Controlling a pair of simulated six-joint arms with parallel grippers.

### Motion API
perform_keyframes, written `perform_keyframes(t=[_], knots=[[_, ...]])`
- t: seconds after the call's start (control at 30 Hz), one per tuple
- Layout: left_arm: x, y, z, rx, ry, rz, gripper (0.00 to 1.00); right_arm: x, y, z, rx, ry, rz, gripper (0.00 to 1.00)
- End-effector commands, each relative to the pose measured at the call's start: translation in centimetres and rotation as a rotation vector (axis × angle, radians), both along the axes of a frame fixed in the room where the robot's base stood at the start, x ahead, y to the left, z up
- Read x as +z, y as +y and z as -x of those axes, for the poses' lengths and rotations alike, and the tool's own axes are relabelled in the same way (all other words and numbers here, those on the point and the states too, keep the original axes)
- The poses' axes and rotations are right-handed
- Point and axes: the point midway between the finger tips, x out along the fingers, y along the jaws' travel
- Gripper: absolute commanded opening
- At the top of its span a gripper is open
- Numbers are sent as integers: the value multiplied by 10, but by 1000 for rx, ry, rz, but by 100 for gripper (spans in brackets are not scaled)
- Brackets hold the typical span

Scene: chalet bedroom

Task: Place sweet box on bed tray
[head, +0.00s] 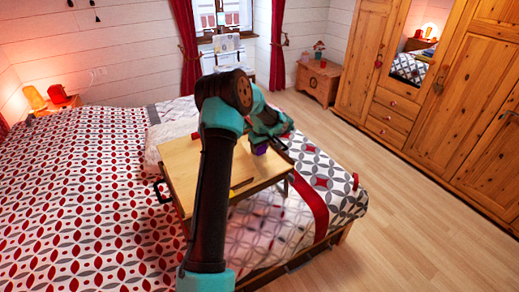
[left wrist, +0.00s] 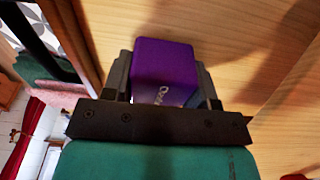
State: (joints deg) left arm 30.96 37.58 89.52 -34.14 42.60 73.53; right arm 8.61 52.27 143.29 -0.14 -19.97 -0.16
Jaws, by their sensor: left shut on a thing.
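The sweet box is a small purple box (left wrist: 165,72) with white lettering, held between the fingers of my left gripper (left wrist: 163,84) in the left wrist view. In the head view the left gripper (head: 268,138) is over the right side of the bed tray, and only a bit of the purple box (head: 260,149) shows below it. The bed tray (head: 180,158) is a light wooden table with black handles, standing on the bed. My left arm hides its middle. Its wooden top (left wrist: 255,45) lies behind the box in the left wrist view. I cannot tell whether the box touches it.
The bed (head: 80,190) has a red, grey and white patterned cover. Wooden wardrobes (head: 470,110) stand at the right, with clear floor (head: 420,220) before them. A wooden chest (head: 318,82) stands at the back.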

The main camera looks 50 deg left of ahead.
Motion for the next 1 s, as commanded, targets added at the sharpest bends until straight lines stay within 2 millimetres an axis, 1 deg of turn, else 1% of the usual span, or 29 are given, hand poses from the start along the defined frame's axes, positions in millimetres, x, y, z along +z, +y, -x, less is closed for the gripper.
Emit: perform_keyframes(t=[0.07,0.47,0.5,0.7,0.73,1.0], knots=[[-5,0,0,0,1,1,30,0,0,0,0,0,0,55],[-9,0,0,1,-1,0,30,0,0,0,0,0,0,55],[-8,0,0,1,-1,0,56,0,0,0,0,0,0,55],[-8,0,0,1,-1,0,76,0,0,0,0,0,0,55],[-8,0,0,1,-1,0,78,0,0,0,0,0,0,55],[-7,0,0,1,-1,0,78,0,0,0,0,0,0,55]])
